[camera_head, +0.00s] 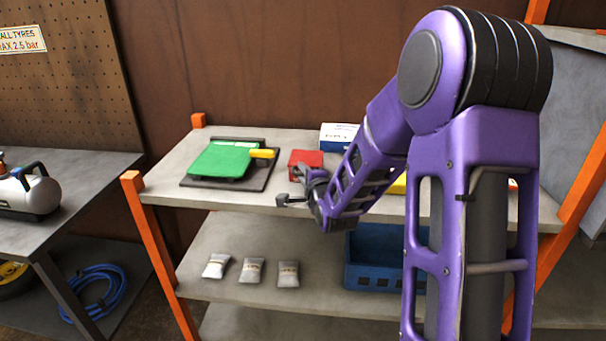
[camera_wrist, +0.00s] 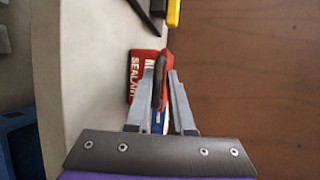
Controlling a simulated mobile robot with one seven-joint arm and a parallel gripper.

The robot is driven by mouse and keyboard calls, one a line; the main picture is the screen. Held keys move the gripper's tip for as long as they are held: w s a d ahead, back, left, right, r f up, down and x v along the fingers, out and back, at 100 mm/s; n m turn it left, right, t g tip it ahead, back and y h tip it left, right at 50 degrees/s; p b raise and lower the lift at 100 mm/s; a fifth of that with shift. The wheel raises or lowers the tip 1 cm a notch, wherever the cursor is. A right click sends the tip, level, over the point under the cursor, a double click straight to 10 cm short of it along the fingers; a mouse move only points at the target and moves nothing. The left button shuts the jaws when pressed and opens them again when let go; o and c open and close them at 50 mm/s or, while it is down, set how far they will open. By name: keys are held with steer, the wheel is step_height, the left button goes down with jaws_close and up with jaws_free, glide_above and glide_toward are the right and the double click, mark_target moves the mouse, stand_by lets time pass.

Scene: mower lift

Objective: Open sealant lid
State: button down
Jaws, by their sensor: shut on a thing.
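The red sealant box (camera_head: 306,158) stands on the top shelf, right of a green device. In the wrist view the red box (camera_wrist: 138,75) shows white lettering reading "SEALANT". My gripper (camera_head: 296,188) is at the front of the box in the head view. In the wrist view my gripper (camera_wrist: 163,78) has its fingers closed together on a red and dark edge, which looks like the sealant lid (camera_wrist: 168,62). The fingers hide part of it, and I cannot tell how far the lid is raised.
A green device with a yellow handle (camera_head: 222,160) lies on a dark mat to the left. A blue-white box (camera_head: 338,136) stands behind. The lower shelf holds three grey pouches (camera_head: 252,270) and a blue crate (camera_head: 362,262). Orange posts (camera_head: 150,235) frame the shelves.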

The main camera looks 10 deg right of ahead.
steer(key=shift+s+f, duration=0.15)
steer(key=shift+f, duration=0.25)
steer(key=shift+r+p, duration=0.15)
steer(key=shift+p, duration=0.15)
steer(key=shift+r+g, duration=0.25)
steer(key=shift+g, duration=0.15)
